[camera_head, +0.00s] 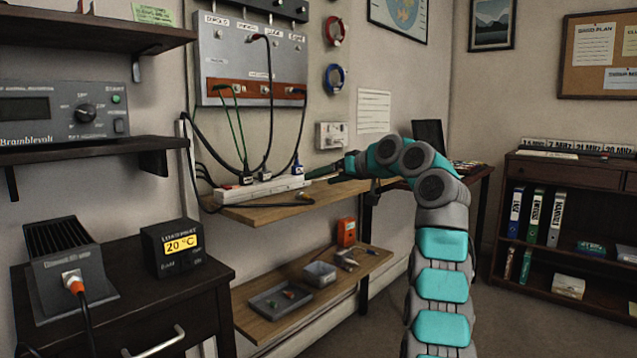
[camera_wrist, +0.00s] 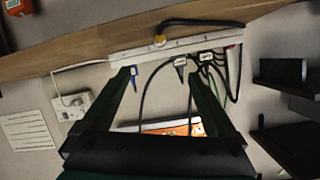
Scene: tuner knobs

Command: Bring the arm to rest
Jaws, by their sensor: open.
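My arm (camera_head: 442,255), grey and teal, rises in the middle right of the head view and bends left toward the wall shelf. My gripper (camera_head: 318,173) is at the right end of a white power strip (camera_head: 262,188) on that shelf. In the wrist view, which looks upside down, my gripper (camera_wrist: 160,74) has its two dark green fingers spread apart with nothing held between them. The strip also shows beyond the fingertips (camera_wrist: 205,42). A blue plug (camera_wrist: 134,71) appears close to one fingertip; I cannot tell whether they touch.
Several dark and green cables hang from a grey wall panel (camera_head: 252,62) to the strip. A white wall box (camera_head: 331,135) is behind my gripper. A lower shelf (camera_head: 335,282) holds small trays. A dark bookcase (camera_head: 575,225) stands right. Floor between arm and bookcase looks clear.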

